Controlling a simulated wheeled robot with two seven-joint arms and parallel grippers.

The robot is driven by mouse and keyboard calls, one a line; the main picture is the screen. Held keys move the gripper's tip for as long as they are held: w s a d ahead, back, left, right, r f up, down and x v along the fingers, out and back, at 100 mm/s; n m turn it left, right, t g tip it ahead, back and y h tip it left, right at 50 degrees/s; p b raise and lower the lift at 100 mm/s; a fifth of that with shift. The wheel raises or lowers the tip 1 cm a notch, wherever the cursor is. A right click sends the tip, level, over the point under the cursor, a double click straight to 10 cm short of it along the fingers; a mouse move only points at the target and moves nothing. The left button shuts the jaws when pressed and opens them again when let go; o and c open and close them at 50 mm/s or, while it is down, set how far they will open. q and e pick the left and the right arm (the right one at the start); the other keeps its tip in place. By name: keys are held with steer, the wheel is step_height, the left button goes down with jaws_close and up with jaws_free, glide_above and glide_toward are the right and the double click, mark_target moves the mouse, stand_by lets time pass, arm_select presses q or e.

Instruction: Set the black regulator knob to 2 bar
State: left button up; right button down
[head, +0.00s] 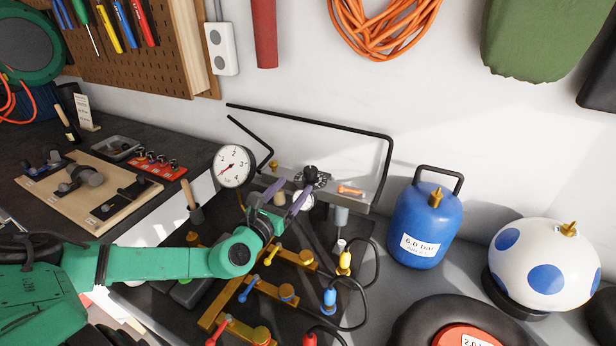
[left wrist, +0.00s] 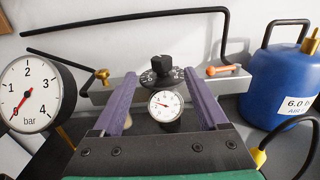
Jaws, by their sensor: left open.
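The black regulator knob (head: 311,171) stands upright on the grey regulator block at the back of the bench. In the left wrist view the knob (left wrist: 162,64) sits on a dark dial with white marks, too small to read. A small white gauge (left wrist: 166,104) is below it; its reading is unclear. My left gripper (head: 287,193) is open and empty, just in front of the knob. Its purple fingers appear on either side of the knob, apart from it. A large bar gauge (left wrist: 30,92) at the left has its red needle near 0. My right gripper is out of view.
An orange-handled valve (head: 351,190) is right of the knob. A bent black rod (head: 330,124) runs behind it. A blue 6.0 bar tank (head: 425,230) and a white, blue-spotted tank (head: 545,263) stand right. A yellow manifold (head: 285,292) with coloured valves and black hoses lies in front.

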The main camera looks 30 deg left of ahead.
mark_target(307, 173)
arm_select(q)
steer(key=w+p, duration=0.1)
steer(key=w, duration=0.6)
steer(key=shift+w, duration=0.45)
steer(key=shift+w+f, duration=0.1)
steer(key=shift+w, duration=0.2)
jaws_close()
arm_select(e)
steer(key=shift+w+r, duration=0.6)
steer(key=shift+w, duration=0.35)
